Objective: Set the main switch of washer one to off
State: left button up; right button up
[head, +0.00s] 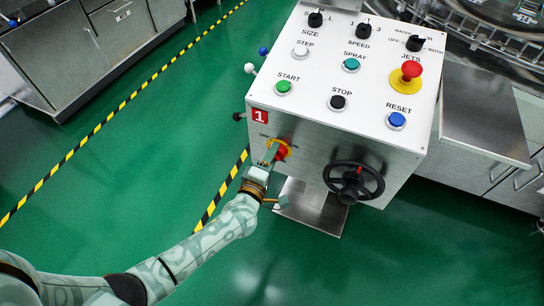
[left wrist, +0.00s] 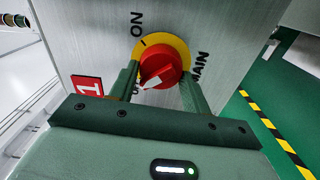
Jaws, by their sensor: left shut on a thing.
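The main switch (head: 283,152) is a red knob on a yellow disc, on the front face of the panel box marked 1. In the left wrist view the red knob (left wrist: 162,65) sits between the two fingers. Its white-tipped pointer is turned to the lower left, toward a label partly hidden by a finger, apparently OFF. The ON label (left wrist: 137,24) is at the disc's top left, away from the pointer. My left gripper (head: 269,156) reaches up to the switch and is shut on the knob. My right gripper is not in view.
A black handwheel (head: 354,182) sticks out right of the switch. A metal tray (head: 310,208) is below. The panel top (head: 310,115) carries buttons, knobs and a red emergency stop (head: 411,71). Green floor (head: 130,180) with striped tape is open to the left.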

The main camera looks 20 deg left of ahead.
pick_arm(q)
jog(key=shift+f+n, duration=0.1)
jog(key=shift+n, duration=0.5)
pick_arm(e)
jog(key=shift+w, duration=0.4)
pick_arm(q)
jog(key=o, duration=0.9)
jog(key=shift+o, duration=0.2)
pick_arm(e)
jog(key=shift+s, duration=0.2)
pick_arm(q)
jog(key=shift+s, duration=0.1)
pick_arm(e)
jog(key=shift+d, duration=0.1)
pick_arm(q)
jog(key=s+p, duration=0.4)
jog(key=s, duration=1.2)
jog(key=shift+a+p, duration=0.3)
jog(key=shift+p, duration=0.1)
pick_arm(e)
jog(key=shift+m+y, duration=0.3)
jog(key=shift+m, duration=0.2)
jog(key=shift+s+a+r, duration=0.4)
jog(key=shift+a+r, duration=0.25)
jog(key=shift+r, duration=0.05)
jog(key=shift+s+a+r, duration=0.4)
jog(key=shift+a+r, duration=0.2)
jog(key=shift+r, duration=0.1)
pick_arm(q)
jog(key=shift+s, duration=0.1)
